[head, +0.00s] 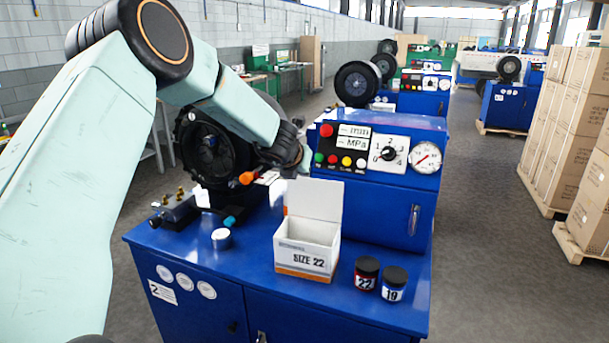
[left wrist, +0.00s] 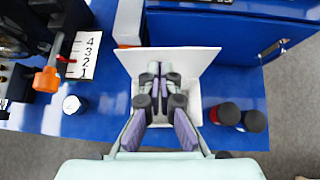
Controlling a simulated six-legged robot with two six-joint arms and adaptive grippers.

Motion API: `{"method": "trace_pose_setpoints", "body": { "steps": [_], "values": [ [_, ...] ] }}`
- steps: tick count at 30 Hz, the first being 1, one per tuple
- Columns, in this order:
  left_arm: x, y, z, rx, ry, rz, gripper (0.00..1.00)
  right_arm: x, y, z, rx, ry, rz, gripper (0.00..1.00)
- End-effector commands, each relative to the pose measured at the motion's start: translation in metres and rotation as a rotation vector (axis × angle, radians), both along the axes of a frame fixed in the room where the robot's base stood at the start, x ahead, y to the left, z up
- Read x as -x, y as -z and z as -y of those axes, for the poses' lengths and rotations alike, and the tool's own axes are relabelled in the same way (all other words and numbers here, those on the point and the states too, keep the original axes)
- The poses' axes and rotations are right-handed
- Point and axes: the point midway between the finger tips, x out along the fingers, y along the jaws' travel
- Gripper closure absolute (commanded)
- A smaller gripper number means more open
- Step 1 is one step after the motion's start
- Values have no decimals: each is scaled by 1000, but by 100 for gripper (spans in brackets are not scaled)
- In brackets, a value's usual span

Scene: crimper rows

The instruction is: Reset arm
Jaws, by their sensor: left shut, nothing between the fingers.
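My left arm comes in from the left in the head view and reaches over the blue machine bench (head: 345,310). Its wrist end is beside the control panel, and the fingers are hard to make out there. In the left wrist view my left gripper (left wrist: 160,78) is shut and empty, in front of the open white box (left wrist: 197,62). In the head view this box, marked SIZE 22 (head: 305,262), stands on the bench with its lid up, below the wrist. The gripper hides most of the box's inside in the wrist view. My right gripper is in neither view.
Two dark-capped jars, 22 (head: 366,273) and 19 (head: 394,284), stand right of the box. A small silver cylinder (head: 221,239) stands left of it. The black crimper head (head: 208,150) with an orange-tipped part (head: 248,178) and the control panel (head: 375,150) are behind.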

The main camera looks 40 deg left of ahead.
Motion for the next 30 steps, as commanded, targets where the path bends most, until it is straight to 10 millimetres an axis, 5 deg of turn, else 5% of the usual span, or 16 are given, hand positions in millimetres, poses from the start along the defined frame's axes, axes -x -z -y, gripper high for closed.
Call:
{"method": "trace_pose_setpoints", "body": {
  "steps": [3,12,25,30],
  "values": [
    [4,-31,0,2,-2,1,100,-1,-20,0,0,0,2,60],
    [12,-70,2,1,-1,0,100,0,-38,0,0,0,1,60],
    [16,-75,4,-30,22,-12,100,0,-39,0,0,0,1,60],
    [26,-66,0,-319,210,-125,100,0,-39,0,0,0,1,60]
  ]
}}
